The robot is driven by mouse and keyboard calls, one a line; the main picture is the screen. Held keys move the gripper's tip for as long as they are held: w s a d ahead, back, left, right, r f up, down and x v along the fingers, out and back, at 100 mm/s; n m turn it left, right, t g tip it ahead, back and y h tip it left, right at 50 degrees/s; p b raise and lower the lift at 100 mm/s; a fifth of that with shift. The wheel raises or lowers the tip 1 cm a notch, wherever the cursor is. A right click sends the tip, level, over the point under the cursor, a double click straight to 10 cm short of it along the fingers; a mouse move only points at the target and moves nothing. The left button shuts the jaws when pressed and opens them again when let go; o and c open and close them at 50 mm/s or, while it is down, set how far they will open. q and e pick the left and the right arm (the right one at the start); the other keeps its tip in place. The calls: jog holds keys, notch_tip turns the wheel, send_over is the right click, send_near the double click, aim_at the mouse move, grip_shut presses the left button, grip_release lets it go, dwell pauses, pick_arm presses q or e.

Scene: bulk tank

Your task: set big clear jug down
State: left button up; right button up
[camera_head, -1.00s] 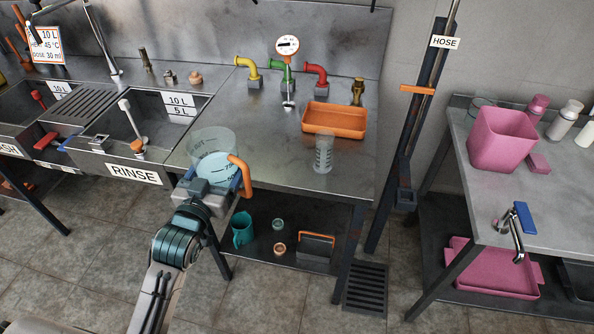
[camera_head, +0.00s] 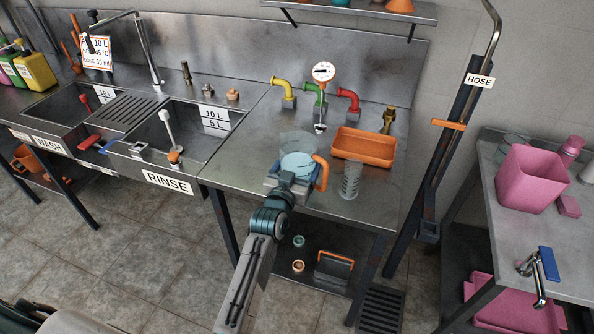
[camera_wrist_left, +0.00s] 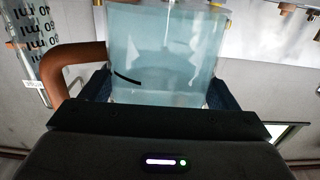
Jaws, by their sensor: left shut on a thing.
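The big clear jug (camera_head: 298,160) holds pale blue liquid and has an orange handle (camera_head: 321,172) on its right side. My left gripper (camera_head: 291,182) is shut on the jug from the front. The jug is upright over the front part of the steel table (camera_head: 240,172); I cannot tell whether its base touches the top. In the left wrist view the jug (camera_wrist_left: 165,55) fills the middle between the dark fingers, with its handle (camera_wrist_left: 62,65) at the left. My right gripper is not in view.
A clear measuring cylinder (camera_head: 350,180) stands close to the right of the jug. An orange tray (camera_head: 363,144) lies behind it. Coloured taps (camera_head: 315,96) and a gauge stand at the back. The rinse sink (camera_head: 185,140) is to the left. The tabletop left of the jug is clear.

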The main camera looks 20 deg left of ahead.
pick_arm(q)
jog(key=shift+f, duration=0.9)
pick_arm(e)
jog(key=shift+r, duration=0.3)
pick_arm(q)
jog(key=shift+f, duration=0.1)
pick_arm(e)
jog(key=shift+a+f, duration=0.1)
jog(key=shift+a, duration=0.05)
pick_arm(q)
jog(key=o, duration=1.5)
jog(key=shift+s+f, duration=0.1)
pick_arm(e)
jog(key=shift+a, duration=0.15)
pick_arm(q)
jog(key=shift+s, duration=0.3)
jog(key=shift+s+a+b, duration=0.15)
jog(key=shift+s+b, duration=0.6)
jog(key=shift+s, duration=2.1)
jog(key=shift+s+a+b, duration=0.1)
jog(key=shift+s+b, duration=0.65)
jog(key=shift+s, duration=2.1)
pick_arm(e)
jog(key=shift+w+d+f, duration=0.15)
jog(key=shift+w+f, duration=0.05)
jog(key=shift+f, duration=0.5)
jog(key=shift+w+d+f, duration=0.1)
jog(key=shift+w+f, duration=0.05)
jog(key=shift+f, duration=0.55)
